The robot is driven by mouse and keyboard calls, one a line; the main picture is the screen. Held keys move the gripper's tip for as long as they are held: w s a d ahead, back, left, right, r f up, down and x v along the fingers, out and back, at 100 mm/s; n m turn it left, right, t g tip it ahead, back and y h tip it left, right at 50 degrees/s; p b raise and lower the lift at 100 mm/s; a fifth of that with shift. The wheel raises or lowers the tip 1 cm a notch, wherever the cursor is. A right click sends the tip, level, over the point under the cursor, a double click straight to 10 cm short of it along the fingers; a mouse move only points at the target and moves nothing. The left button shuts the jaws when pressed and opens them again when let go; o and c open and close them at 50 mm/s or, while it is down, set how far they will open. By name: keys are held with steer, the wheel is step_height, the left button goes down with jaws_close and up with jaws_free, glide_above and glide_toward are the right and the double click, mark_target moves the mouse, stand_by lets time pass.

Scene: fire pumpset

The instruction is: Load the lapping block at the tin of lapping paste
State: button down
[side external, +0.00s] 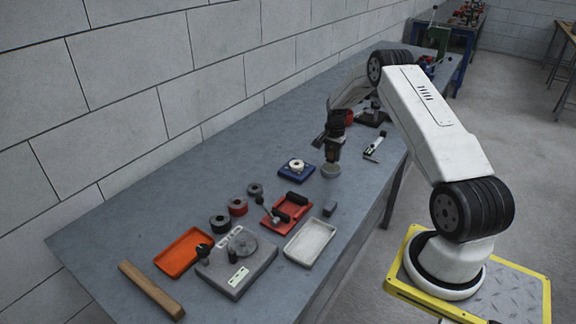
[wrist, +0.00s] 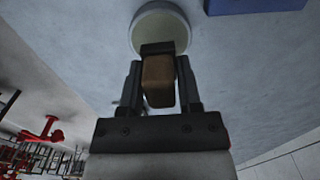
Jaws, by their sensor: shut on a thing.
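My gripper (side external: 333,152) points down over the workbench. In the wrist view my gripper (wrist: 160,85) is shut on the lapping block (wrist: 158,82), a brown block with a dark end. The round tin of lapping paste (side external: 331,171) stands on the bench right under my gripper. In the wrist view the tin (wrist: 160,12) shows a pale rim and a greenish-grey inside, and the block's dark end overlaps its near edge. I cannot tell whether the block touches the paste. The block is not clearly visible in the side view.
A blue tray with a white ring (side external: 296,168) sits just left of the tin. A white-and-black tool (side external: 373,148) lies right.

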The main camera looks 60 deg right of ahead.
mark_target(333, 149)
steer(key=shift+f, duration=1)
steer(key=shift+f, duration=0.7)
stand_by(2.0)
steer(key=shift+r, duration=3.6)
steer(key=shift+a, duration=0.1)
steer(key=w+a+r+n, duration=0.2)
steer(key=w+a+n, duration=0.15)
steer(key=a, duration=0.65)
steer(key=w+a+r+n, duration=0.25)
steer(key=a+n, duration=0.25)
steer(key=a, duration=0.4)
steer(key=s+a+r+n, duration=0.2)
steer(key=s+a+n, duration=0.2)
steer(key=a, duration=0.6)
steer(key=s+a+r+n, duration=0.2)
steer(key=a+n, duration=0.3)
steer(key=a, duration=0.6)
steer(key=shift+s, duration=0.9)
